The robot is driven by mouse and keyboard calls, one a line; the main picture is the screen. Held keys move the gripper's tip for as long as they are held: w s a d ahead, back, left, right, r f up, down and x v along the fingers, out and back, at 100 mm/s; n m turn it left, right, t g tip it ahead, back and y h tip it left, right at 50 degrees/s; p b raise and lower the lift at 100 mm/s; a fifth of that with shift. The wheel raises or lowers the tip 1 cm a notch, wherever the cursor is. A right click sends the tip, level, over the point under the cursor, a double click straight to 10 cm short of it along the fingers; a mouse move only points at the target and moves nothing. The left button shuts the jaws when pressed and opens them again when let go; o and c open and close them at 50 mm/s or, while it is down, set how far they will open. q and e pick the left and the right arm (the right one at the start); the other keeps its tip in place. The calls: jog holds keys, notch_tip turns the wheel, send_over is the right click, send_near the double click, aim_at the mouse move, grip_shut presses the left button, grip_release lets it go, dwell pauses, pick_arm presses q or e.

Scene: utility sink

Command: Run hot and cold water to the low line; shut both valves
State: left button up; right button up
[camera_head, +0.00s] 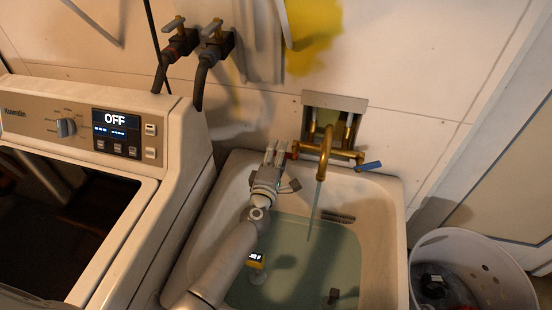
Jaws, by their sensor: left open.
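The utility sink (392,240) holds a pool of greenish water (300,262). A brass faucet (325,150) is mounted on the wall above it, and a thin stream of water (315,208) falls from its spout. The cold valve's blue handle (369,166) sticks out to the right of the faucet. The hot valve's reddish handle (293,151) is on the left and partly hidden. My left gripper (274,153) is open, with its fingers pointing up just left of the hot valve; I cannot tell whether they touch it. My right gripper is out of view. I cannot make out the low line.
A dark plug-like object (334,295) shows near the front. A washing machine (176,135) reading OFF stands left. A white bucket (480,250) with dark contents stands right.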

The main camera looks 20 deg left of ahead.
pick_arm(q)
jog(key=s, duration=1.2)
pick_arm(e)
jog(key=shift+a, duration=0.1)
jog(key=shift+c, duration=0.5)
